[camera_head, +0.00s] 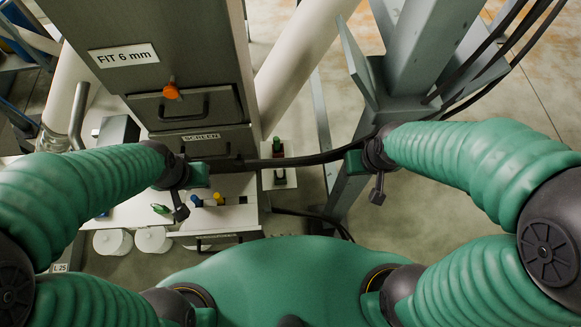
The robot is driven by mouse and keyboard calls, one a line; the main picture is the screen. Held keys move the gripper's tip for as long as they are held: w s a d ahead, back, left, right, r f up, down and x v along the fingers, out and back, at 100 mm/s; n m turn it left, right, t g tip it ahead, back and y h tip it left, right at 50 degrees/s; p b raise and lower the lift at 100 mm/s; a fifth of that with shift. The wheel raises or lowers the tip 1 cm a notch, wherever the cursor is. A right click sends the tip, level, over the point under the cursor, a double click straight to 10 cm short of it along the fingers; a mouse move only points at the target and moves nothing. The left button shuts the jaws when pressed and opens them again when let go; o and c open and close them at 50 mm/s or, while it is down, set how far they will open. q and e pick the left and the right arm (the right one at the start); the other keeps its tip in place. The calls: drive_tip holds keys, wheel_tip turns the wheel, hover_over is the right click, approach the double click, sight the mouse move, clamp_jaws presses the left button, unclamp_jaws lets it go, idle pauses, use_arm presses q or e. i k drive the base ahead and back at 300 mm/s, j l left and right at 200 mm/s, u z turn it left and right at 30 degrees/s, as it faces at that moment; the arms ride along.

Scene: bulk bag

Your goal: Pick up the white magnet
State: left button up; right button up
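A white rectangular plate (124,55) with the text "FIT 6 mm" sits flat on the front of the grey machine at the upper left. I cannot tell for sure whether this plate is the white magnet. My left gripper (181,207) is a dark shape at the end of the green sleeved arm, below the plate and in front of the machine's lower part. My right gripper (377,190) is in front of the grey steel column, far right of the plate. Both are apart from the plate. The fingers are too small to judge.
An orange knob (172,91) and a dark handle (184,112) stick out from the machine. A black cable (300,160) runs across the middle to the grey column (412,60). Floor shows at right.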

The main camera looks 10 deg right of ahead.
sight(280, 172)
drive_tip(key=j, duration=0.5)
drive_tip(key=i+j+u, duration=0.15)
drive_tip(key=j, duration=0.9)
drive_tip(key=u, duration=0.05)
